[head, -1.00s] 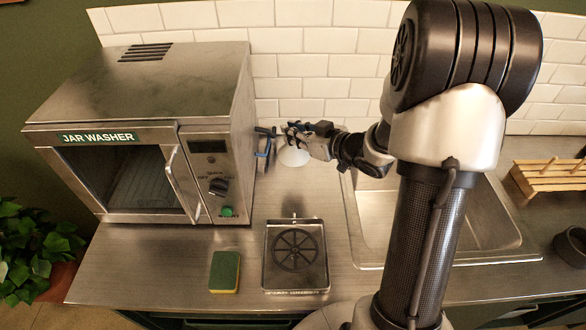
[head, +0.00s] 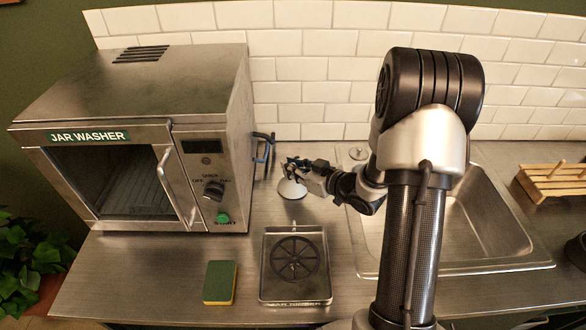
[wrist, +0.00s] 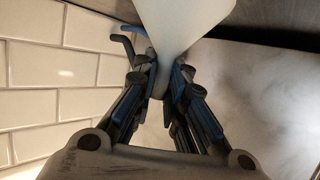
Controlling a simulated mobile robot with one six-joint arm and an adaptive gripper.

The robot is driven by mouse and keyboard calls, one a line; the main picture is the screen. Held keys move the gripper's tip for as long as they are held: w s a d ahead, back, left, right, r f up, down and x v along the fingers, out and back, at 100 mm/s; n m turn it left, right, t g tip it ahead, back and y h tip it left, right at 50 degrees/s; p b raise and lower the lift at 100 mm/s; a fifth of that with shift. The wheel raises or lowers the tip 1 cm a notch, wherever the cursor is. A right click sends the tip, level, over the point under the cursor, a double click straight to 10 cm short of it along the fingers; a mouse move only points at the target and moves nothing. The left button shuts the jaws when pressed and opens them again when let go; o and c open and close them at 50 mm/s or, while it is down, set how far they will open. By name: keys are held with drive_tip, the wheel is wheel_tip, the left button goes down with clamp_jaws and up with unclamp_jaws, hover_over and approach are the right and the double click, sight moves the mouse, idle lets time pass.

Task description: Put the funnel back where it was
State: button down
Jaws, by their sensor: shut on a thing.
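The white funnel (head: 292,189) is held by my gripper (head: 296,170) beside the jar washer's right side, in the head view. In the wrist view the pale funnel (wrist: 186,22) runs from the top edge down between my fingers (wrist: 168,78), which are shut on it. A blue and dark bracket (head: 264,147) is fixed to the washer's right side, a little left of and behind the gripper. Part of a blue and dark hook-like piece (wrist: 129,45) shows left of the fingertips in the wrist view. The fingers hide part of the funnel.
The steel jar washer (head: 222,150) stands at left. In front of the gripper is a square rinser tray (head: 266,288), with a green and yellow sponge (head: 219,282) to its left. White tiles (head: 310,65) back the counter.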

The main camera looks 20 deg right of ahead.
drive_tip(key=shift+f, duration=0.15)
drive_tip(key=c, duration=2.1)
unclamp_jaws()
drive_tip(key=o, duration=0.5)
drive_tip(key=shift+c, duration=0.2)
